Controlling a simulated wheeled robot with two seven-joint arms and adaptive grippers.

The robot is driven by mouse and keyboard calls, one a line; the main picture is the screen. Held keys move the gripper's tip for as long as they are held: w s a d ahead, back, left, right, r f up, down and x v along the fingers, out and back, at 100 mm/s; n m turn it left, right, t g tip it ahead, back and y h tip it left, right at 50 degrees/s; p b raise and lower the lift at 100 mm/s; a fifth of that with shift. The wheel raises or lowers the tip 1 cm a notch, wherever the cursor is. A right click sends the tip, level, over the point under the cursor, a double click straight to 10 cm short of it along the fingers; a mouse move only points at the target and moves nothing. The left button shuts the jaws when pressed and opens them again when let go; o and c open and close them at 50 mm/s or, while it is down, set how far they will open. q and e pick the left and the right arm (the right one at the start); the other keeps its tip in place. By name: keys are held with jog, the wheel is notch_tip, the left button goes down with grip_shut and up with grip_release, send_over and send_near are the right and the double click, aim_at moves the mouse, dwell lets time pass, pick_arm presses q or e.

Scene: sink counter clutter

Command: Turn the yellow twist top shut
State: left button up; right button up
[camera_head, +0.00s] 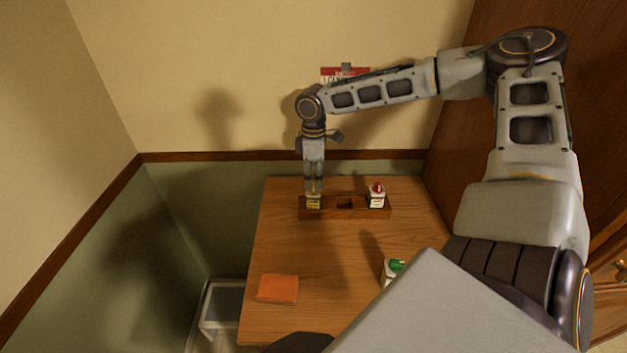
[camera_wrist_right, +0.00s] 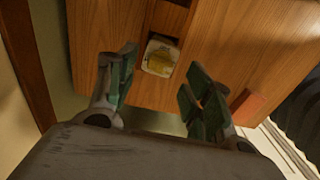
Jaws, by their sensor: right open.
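The yellow twist top (camera_head: 314,195) sits on a small container (camera_head: 314,204) in the left slot of a wooden rack at the back of the table. In the right wrist view the yellow top (camera_wrist_right: 158,58) shows beyond the fingertips. My right gripper (camera_head: 314,188) points down just above the top; in the wrist view its fingers (camera_wrist_right: 160,80) are spread apart, with nothing between the pads. In the head view the fingers partly cover the top, so I cannot tell how far it is turned. My left gripper is not in view.
The wooden rack (camera_head: 345,213) has an empty middle slot and a white container with a red top (camera_head: 377,195) at right. A green-topped white carton (camera_head: 393,268) stands near the right. An orange cloth (camera_head: 278,289) lies front left; the table (camera_head: 325,245) between is clear.

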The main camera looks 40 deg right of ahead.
aim_at(313, 185)
notch_tip(313, 185, up, 9)
jog(key=shift+r, duration=0.2)
dwell(0.3)
jog(key=shift+f, duration=0.15)
dwell(0.5)
